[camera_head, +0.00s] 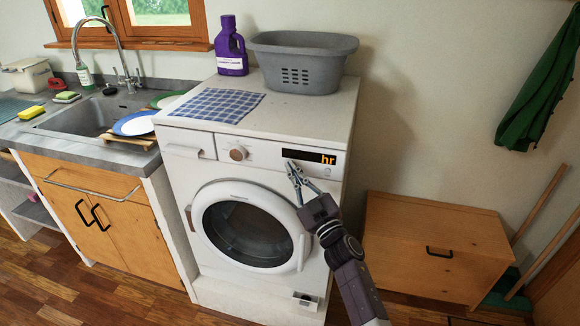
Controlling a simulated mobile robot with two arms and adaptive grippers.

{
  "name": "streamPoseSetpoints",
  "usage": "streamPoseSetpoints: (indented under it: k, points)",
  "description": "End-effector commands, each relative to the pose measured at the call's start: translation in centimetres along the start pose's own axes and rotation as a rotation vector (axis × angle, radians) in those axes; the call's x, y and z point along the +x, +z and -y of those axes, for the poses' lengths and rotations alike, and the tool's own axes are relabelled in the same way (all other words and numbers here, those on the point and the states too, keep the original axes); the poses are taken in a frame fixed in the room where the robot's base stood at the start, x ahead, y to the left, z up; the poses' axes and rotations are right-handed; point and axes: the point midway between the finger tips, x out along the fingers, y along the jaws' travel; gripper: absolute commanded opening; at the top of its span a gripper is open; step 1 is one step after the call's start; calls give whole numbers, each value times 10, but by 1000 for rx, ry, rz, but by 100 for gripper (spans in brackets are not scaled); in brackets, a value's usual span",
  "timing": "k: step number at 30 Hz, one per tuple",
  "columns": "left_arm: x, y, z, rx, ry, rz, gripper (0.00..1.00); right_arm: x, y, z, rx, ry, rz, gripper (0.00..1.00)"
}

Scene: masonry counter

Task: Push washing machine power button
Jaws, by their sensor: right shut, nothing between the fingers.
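The white washing machine (181,235) stands in the middle of the view. Its front panel carries a round knob (238,154) and a dark display (308,157) with orange characters. A small round button (327,171) sits just below the right end of the display. My right gripper (291,164) is shut and empty, its tips at the panel just below the left part of the display, to the left of the small button. I cannot tell whether the tips touch the panel. My left gripper is not in view.
A purple detergent bottle (232,52), a grey laundry basket (303,74) and a checked cloth (219,105) are on top of the machine. A sink counter (75,146) adjoins on the left. A wooden chest (433,246) stands on the right.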

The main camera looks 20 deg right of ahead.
Motion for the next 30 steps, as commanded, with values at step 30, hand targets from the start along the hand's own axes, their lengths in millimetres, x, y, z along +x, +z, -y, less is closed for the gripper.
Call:
streamPoseSetpoints:
  k: [30]
  points:
    - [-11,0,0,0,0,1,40,-16,-12,12,3,-1,2,0]
